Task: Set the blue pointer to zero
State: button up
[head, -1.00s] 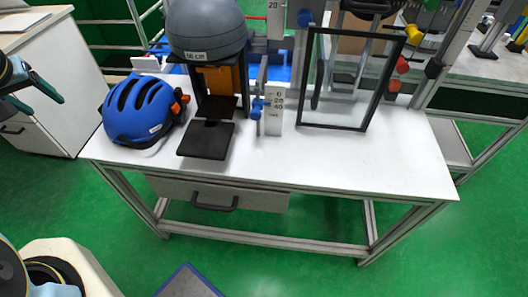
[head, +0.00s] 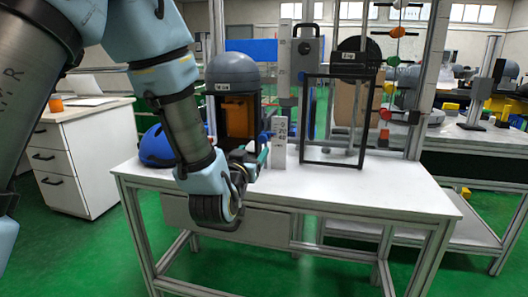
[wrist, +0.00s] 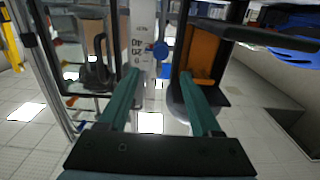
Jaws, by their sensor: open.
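The blue pointer (wrist: 160,50) shows in the wrist view as a small blue knob beside a white scale strip (wrist: 141,48) with upside-down numbers. It is above and between my fingertips in that picture, and its exact reading is too small to tell. In the head view the scale strip (head: 279,143) stands at the back of the white table, with the blue pointer (head: 266,136) at its left side. My gripper (wrist: 160,78) is open and empty, its two teal fingers apart and pointing toward the pointer. In the head view my gripper (head: 262,158) is just in front of the strip, partly hidden by my wrist.
An orange-and-black stand (head: 240,118) with a grey dome on top is left of the strip. A black-framed clear panel (head: 304,125) stands to the right. A blue helmet (head: 154,146) lies at the left. The table's front right (head: 380,195) is clear.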

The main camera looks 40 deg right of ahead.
aim_at(262, 139)
jog(key=x, duration=1)
jog(key=shift+p, duration=0.3)
jog(key=shift+c, duration=0.3)
grip_shut()
dwell(0.6)
